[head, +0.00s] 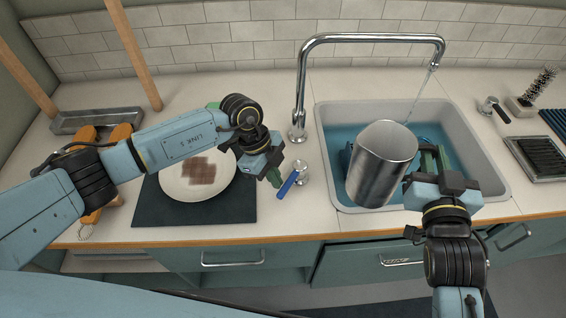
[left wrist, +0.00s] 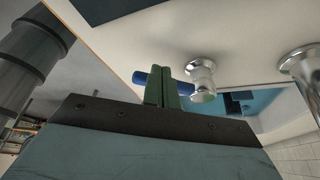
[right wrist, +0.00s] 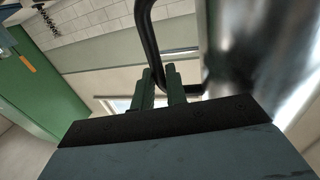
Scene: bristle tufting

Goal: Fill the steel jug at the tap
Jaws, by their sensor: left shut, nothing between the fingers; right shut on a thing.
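The steel jug (head: 382,168) is held over the sink, roughly upright with a slight tilt. My right gripper (head: 428,165) is shut on its black handle (right wrist: 150,45), seen in the right wrist view beside the shiny jug wall (right wrist: 255,50). The chrome tap (head: 372,38) arches over the sink, and a thin stream of water (head: 420,97) falls from its spout towards the jug's far rim. I cannot tell whether it enters. My left gripper (head: 277,179) is shut and empty beside the blue lever (head: 288,184) of the chrome valve (head: 301,171); the lever's ends show behind the fingers in the left wrist view (left wrist: 163,88).
The sink (head: 328,120) has a blue basin with dark shapes in it, partly hidden by the jug. A plate (head: 180,193) with a brown patch lies on a dark mat (head: 160,215) at left. A brush holder (head: 522,104) and a dark-slotted tray (head: 540,158) stand right of the sink.

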